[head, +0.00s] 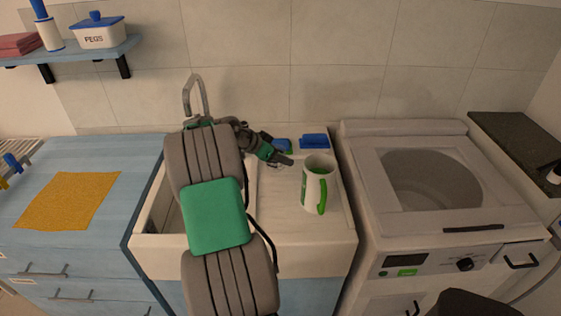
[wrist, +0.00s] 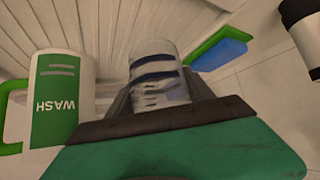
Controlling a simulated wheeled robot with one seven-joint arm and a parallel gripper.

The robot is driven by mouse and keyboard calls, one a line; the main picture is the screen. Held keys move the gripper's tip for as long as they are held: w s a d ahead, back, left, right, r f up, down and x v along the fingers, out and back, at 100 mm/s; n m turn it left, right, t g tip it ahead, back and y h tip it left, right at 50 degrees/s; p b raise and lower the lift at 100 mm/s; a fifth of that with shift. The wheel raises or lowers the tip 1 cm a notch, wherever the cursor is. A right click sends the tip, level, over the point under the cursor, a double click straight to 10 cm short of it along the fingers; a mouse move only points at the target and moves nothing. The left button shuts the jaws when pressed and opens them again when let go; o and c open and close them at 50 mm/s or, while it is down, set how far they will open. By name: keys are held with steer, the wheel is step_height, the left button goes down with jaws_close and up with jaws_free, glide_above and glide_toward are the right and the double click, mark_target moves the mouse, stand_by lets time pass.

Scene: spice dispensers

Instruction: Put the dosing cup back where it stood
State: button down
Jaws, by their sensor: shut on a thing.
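My gripper (head: 283,160) is shut on the dosing cup (wrist: 156,72), a clear cup with dark blue bands that shows between the fingers in the wrist view. In the head view the gripper is over the back of the white sink unit's drainboard (head: 270,225), and the cup is too small and covered to make out clearly. A white and green "WASH" container (wrist: 62,75) with a green handle stands on the drainboard, to the right of the gripper in the head view (head: 311,187). Whether the cup touches any surface, I cannot tell.
A blue block in a green holder (wrist: 228,52) and another blue item (head: 314,141) lie near the wall behind. The tap (head: 196,95) stands left of the gripper. A washing machine (head: 440,210) is at the right. The drainboard's front is clear.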

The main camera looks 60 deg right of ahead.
steer(key=f, duration=0.2)
steer(key=d+f+p, duration=0.1)
steer(key=f, duration=0.1)
steer(key=shift+f, duration=0.15)
steer(key=shift+f, duration=0.25)
steer(key=shift+c, duration=2)
jaws_free()
steer(key=shift+r, duration=0.1)
